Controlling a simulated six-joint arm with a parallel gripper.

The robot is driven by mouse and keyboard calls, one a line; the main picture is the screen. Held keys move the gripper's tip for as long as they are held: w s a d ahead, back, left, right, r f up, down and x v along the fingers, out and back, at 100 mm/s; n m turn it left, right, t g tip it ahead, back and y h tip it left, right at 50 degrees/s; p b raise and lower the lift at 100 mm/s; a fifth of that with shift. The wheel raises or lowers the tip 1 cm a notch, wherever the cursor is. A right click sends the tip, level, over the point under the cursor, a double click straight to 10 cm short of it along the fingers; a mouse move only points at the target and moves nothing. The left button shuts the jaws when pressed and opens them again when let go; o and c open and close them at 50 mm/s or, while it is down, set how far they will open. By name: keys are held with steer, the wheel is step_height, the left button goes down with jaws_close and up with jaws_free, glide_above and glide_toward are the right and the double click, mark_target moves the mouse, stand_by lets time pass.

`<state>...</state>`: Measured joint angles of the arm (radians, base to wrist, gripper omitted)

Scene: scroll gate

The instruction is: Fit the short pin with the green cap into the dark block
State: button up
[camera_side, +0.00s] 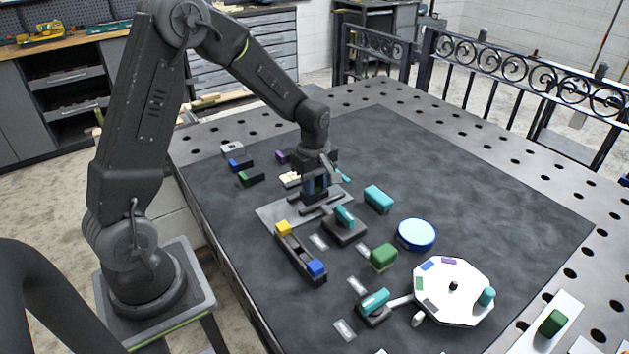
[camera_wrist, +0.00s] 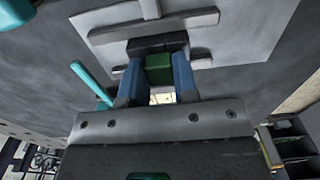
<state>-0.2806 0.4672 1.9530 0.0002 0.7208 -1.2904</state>
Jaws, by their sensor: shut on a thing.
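My gripper (camera_wrist: 158,88) is shut on the green cap (camera_wrist: 159,69) of the short pin, which sits between the two blue fingers in the wrist view. Directly beyond the cap is the dark block (camera_wrist: 158,43), on a light grey plate (camera_wrist: 255,22) with dark bars (camera_wrist: 190,20) around it. The cap looks very close to the block; the shank is hidden, so I cannot tell whether it is in the block. In the side view my gripper (camera_side: 316,187) is low over the grey plate (camera_side: 270,212). The fingers and wrist hide the cap there.
Close to the gripper stand a dark holder with a teal piece (camera_side: 345,216) and a teal block (camera_side: 379,199). A long dark rail with yellow and blue ends (camera_side: 300,255), a green block (camera_side: 383,257), a round blue tin (camera_side: 416,234) and a white octagonal plate (camera_side: 455,310) stand nearer the camera.

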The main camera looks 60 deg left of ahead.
steer(key=o, duration=1.5)
steer(key=shift+o, duration=0.2)
steer(key=shift+r, duration=3.55)
